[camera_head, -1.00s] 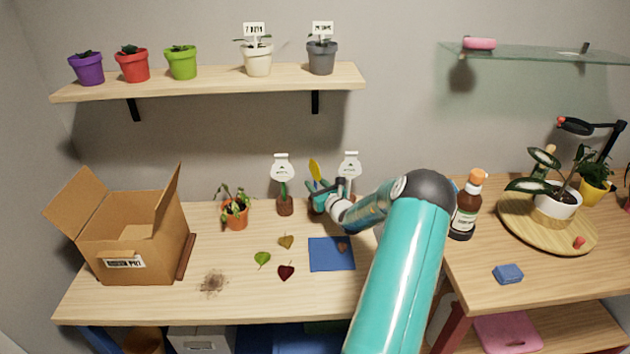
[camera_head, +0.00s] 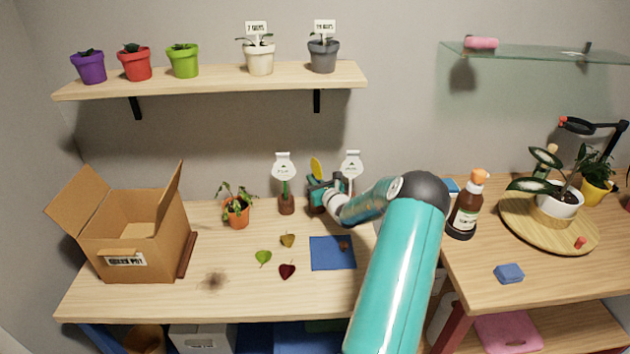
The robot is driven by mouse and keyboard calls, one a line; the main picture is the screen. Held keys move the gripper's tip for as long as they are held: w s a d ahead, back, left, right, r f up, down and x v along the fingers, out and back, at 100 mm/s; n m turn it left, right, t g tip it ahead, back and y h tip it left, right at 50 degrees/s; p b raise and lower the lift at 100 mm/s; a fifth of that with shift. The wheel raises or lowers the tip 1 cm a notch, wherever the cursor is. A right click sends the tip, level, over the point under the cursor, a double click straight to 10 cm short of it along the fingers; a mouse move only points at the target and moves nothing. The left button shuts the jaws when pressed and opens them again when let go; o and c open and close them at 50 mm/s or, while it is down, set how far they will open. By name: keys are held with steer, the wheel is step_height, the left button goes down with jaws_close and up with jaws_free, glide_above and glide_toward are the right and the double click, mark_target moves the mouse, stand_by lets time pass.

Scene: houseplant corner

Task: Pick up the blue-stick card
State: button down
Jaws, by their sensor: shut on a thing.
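Two white round-headed cards on sticks stand at the back of the left table. The left card (camera_head: 284,166) has a green stick in a small brown base. The right card (camera_head: 352,163) shows only its head and upper stick; its lower part is behind my arm, and I cannot tell its stick's colour. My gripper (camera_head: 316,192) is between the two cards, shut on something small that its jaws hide. A yellow, leaf-shaped piece (camera_head: 316,167) stands upright just above the jaws; I cannot tell whether it belongs to the held thing.
A blue mat (camera_head: 325,262) and several loose leaves lie in front. A wilted potted plant (camera_head: 237,209) and an open cardboard box (camera_head: 135,225) stand left. A brown bottle (camera_head: 464,208) stands right of my arm. The wooden shelf (camera_head: 210,84) with pots is above.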

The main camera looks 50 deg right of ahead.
step_height(320, 180, up, 25)
steer(key=shift+r, duration=0.2)
stand_by(1.4)
